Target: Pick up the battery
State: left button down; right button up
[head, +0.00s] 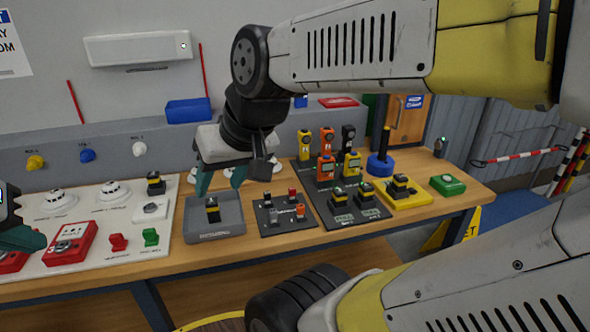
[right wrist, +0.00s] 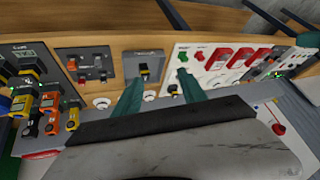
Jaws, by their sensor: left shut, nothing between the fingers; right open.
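A small black battery with a yellow band (head: 212,209) stands in a grey tray (head: 228,228) on the workbench. In the right wrist view the battery (right wrist: 144,74) and its tray (right wrist: 146,55) lie beyond the fingertips. My right gripper (head: 220,181) is open and empty, above and behind the tray; its teal fingers (right wrist: 158,88) point towards the bench and are apart from the battery. My left gripper (head: 30,240) is at the left edge, partly cut off, shut and empty, over the white board.
Left of the tray, a white board (head: 110,245) carries detectors and red call points. Right of it, dark mats (head: 262,228) hold small parts, black-yellow blocks and orange and yellow handheld devices (head: 326,168). A blue-based post (head: 380,166) stands behind. My right arm crosses overhead.

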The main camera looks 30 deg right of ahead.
aim_at(399, 183)
jog(key=k+z, duration=0.1)
jog(key=z, duration=1.95)
jog(key=u, duration=3.2)
jog(key=z, duration=3.05)
jog(key=i+l+z, duration=0.2)
jog(key=i, duration=0.1)
